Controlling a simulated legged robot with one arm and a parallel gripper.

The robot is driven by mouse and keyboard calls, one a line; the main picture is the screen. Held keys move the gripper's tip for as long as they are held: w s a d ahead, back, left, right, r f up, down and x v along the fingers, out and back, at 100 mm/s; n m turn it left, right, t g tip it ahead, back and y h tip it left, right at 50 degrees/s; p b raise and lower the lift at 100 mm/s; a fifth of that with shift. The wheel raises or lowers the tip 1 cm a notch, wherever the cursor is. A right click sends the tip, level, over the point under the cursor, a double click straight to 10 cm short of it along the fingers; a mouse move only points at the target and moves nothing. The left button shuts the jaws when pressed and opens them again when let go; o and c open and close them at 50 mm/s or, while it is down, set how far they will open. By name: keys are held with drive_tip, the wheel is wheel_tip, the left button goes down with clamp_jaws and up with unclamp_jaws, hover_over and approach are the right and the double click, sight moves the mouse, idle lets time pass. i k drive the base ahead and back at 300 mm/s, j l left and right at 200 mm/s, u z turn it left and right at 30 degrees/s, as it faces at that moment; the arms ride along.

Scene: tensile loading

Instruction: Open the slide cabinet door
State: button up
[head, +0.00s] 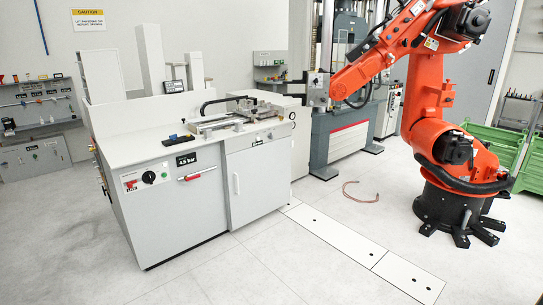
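A white-grey cabinet (170,208) stands left of centre. A red handle (200,175) sits on the front panel further left. The orange arm stands at the right and reaches left over the floor. My gripper (296,86), at its grey end block, hangs behind and above the cabinet's right end, apart from the door. It is too small to tell whether its fingers are open or shut.
A machine with a black hose (222,101) sits on the cabinet top. A grey test frame (342,132) stands behind. Green crates (490,150) are at the far right. A brown cable loop (361,191) lies on the floor. The floor before the cabinet door is clear.

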sight(259, 176)
drive_tip(key=i, duration=2.4)
drive_tip(key=i+u, duration=0.2)
drive_tip(key=i, duration=0.35)
drive_tip(key=i+l+u, duration=0.25)
drive_tip(key=i, duration=0.25)
drive_tip(key=i+l+u, duration=0.2)
drive_tip(key=i, duration=0.3)
drive_tip(key=i+l+u, duration=0.25)
drive_tip(key=i, duration=0.25)
drive_tip(key=l, duration=0.15)
